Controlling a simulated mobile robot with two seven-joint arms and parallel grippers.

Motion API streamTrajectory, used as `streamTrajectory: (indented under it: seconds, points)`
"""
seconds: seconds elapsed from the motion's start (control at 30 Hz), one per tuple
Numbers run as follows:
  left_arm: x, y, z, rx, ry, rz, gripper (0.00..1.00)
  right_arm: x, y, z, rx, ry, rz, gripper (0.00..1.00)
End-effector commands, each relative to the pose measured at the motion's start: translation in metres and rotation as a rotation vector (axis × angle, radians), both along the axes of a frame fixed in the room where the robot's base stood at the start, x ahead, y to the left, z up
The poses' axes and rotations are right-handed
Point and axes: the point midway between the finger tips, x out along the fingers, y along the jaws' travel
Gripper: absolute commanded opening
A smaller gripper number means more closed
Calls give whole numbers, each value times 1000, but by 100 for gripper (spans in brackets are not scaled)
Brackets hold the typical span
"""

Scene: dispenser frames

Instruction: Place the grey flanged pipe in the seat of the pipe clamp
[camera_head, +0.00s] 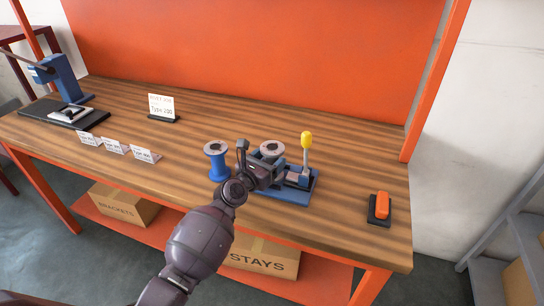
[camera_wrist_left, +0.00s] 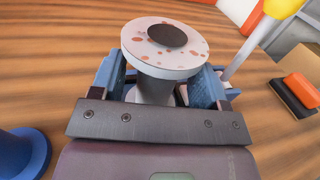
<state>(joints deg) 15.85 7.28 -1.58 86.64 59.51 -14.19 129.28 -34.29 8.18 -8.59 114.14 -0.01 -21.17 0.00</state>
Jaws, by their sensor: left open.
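The grey flanged pipe (camera_head: 272,148) stands upright at the pipe clamp (camera_head: 300,194), which has a blue base and an upright lever with a yellow knob. In the left wrist view, its round flange (camera_wrist_left: 165,47) shows reddish spots and a dark centre, and its grey body goes down below. My left gripper (camera_head: 259,168) is open, with its blue-padded fingers (camera_wrist_left: 157,84) on either side of the pipe body below the flange. The clamp's seat and the pipe's lower end are hidden by the gripper and flange. My right gripper is not in view.
A blue flanged pipe (camera_head: 217,162) stands just left of the clamp. An orange switch (camera_head: 382,205) on a dark base is to the right. Several label cards and a blue press (camera_head: 66,80) are farther left. The table's right part is mostly clear.

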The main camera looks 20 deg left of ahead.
Motion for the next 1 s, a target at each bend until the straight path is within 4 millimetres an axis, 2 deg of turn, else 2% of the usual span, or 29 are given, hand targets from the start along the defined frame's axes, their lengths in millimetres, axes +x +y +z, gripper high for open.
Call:
streamTrajectory:
  seconds: [0.3,0.5,0.7,1.0]
  points:
    - [-55,17,1,-1,0,1,68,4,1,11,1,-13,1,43]
    - [-83,26,1,0,-1,1,68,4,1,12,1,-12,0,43]
    - [-97,30,1,-1,-1,0,68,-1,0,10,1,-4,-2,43]
    - [-99,30,1,0,-1,0,68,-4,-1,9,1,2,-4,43]
